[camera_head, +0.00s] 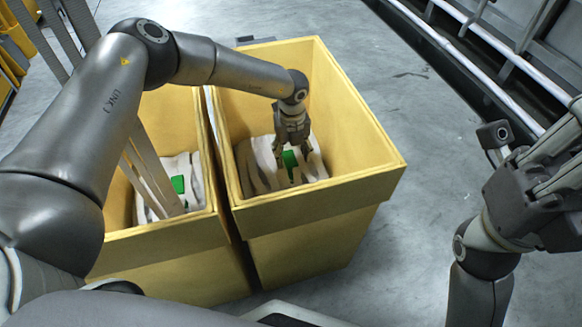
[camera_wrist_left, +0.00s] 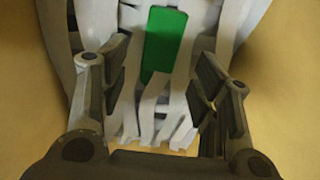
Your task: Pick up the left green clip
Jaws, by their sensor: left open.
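One green clip (camera_head: 290,163) lies on pale webbing (camera_head: 312,170) inside the right yellow bin (camera_head: 345,115). Another green clip (camera_head: 178,184) lies on webbing in the left yellow bin (camera_head: 170,115). My left gripper (camera_head: 292,153) reaches down into the right bin, open, with its fingers over that bin's clip. In the left wrist view, the clip (camera_wrist_left: 164,42) shows beyond and between the two open fingers (camera_wrist_left: 160,75), with nothing held. My right gripper (camera_head: 560,190) is at the right edge, away from the bins; its jaws are not clear.
Long webbing straps (camera_head: 148,165) run down into the left bin. Grey floor (camera_head: 410,100) is clear right of the bins. A rail (camera_head: 470,60) runs along the upper right.

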